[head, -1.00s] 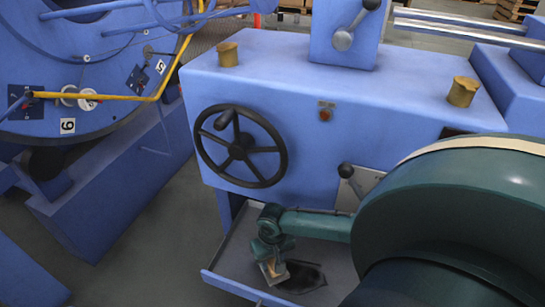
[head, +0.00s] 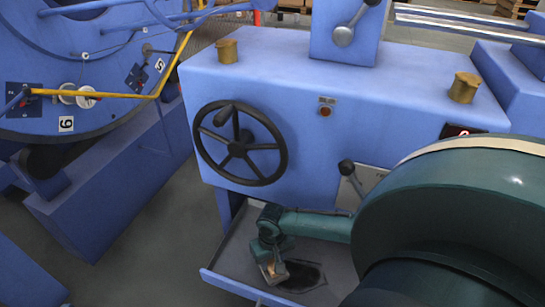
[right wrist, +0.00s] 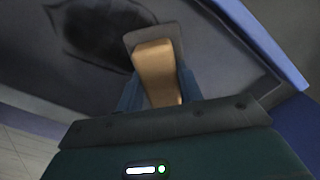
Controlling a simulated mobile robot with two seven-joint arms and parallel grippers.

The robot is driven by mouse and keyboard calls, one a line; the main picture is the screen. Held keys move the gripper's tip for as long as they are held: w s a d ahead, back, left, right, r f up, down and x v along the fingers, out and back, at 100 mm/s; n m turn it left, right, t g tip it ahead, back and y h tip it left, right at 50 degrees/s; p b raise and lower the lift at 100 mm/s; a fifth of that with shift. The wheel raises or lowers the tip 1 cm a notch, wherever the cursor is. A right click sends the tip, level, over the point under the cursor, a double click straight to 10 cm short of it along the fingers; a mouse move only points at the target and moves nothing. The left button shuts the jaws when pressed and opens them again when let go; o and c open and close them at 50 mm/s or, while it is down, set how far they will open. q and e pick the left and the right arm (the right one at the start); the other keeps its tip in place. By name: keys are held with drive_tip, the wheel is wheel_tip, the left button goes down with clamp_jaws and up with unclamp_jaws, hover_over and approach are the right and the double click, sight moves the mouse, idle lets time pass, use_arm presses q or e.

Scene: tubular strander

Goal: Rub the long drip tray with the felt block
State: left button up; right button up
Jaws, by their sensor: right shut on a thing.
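The long drip tray (head: 232,262) is a grey shallow tray with a blue rim, low under the blue machine housing. A dark stain (head: 305,277) lies on its floor; it also shows in the right wrist view (right wrist: 100,28). My right gripper (head: 272,268) is over the tray, shut on the felt block (head: 274,276), just left of the stain. In the right wrist view the block's tan handle (right wrist: 156,70) is between the fingers, with a grey pad (right wrist: 150,35) beyond it. I cannot tell whether the pad touches the tray. My left gripper is not in view.
The blue housing (head: 300,100) stands above and behind the tray, with a black handwheel (head: 240,145) and a lever (head: 348,170) on its front. A large blue drum (head: 60,90) with yellow strand stands at the left. Grey floor between them is clear.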

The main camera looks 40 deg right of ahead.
drive_tip(key=shift+f+b, duration=0.35)
drive_tip(key=shift+f, duration=0.55)
